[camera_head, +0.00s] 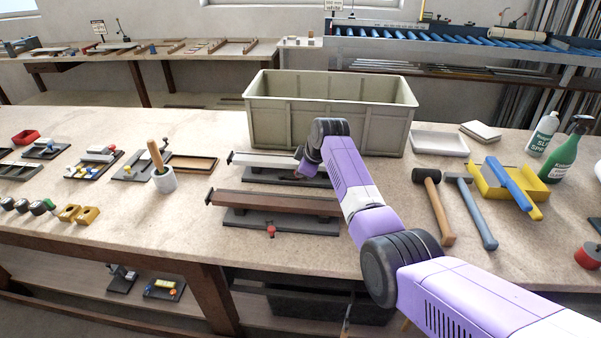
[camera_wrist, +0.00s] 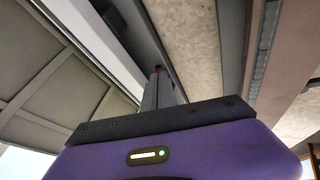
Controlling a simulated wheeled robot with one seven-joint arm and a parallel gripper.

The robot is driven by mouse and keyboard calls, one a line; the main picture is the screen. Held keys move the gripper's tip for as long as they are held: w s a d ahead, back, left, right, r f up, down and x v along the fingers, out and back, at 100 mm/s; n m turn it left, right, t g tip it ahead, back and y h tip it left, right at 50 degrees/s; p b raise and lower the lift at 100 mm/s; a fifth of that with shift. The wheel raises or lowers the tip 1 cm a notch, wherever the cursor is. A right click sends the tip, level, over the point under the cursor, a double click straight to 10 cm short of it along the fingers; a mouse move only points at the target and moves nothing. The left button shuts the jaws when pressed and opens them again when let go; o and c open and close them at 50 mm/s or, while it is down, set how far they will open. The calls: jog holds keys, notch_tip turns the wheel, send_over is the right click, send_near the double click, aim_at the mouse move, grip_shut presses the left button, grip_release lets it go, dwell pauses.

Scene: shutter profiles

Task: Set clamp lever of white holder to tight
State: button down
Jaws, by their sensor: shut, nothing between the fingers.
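The white holder carries a long white profile (camera_head: 262,159) on a dark base (camera_head: 262,175), just in front of the big crate. The white profile also shows in the wrist view (camera_wrist: 92,38), running diagonally. My gripper (camera_head: 299,175) is low over the right part of this holder and hides some of it.
A brown holder (camera_head: 280,203) with a red knob (camera_head: 271,232) lies nearer, parallel to the white one. A grey-green crate (camera_head: 330,115) stands close behind. Hammers (camera_head: 433,205) lie right of my arm.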

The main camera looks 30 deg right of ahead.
jog(key=shift+r, duration=0.1)
jog(key=v, duration=0.7)
jog(key=shift+s+r, duration=0.2)
jog(key=shift+r, duration=0.05)
dwell(0.7)
